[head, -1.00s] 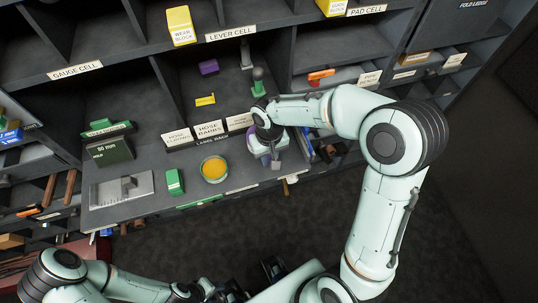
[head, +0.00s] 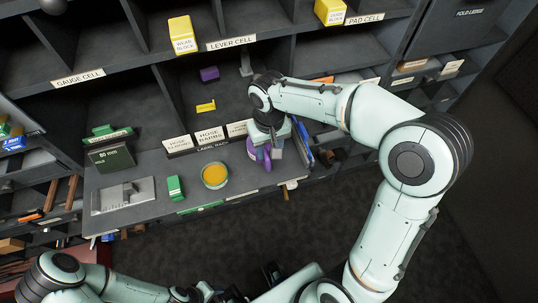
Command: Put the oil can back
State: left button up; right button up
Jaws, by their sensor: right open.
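A purple can-like thing (head: 259,154), which I take to be the oil can, stands on the ledge of the shelf unit, right of the dish; its upper part is hidden by my right gripper. My right gripper (head: 272,152) points down at it from above, its jaws open right beside its top; I cannot tell whether they touch it. My left arm comes in along the bottom left. Its gripper (head: 207,291) is near the bottom edge, too dark and small to read.
A round dish with orange contents (head: 215,175), a green block (head: 175,188) and a grey metal plate (head: 123,195) lie on the ledge. Label plates (head: 209,136) stand behind the dish. Pigeonholes rise behind, with yellow wear blocks (head: 182,34) and a purple block (head: 209,74).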

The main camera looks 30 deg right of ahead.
notch_tip(320, 180, up, 4)
jog(key=shift+f, duration=0.15)
dwell(0.7)
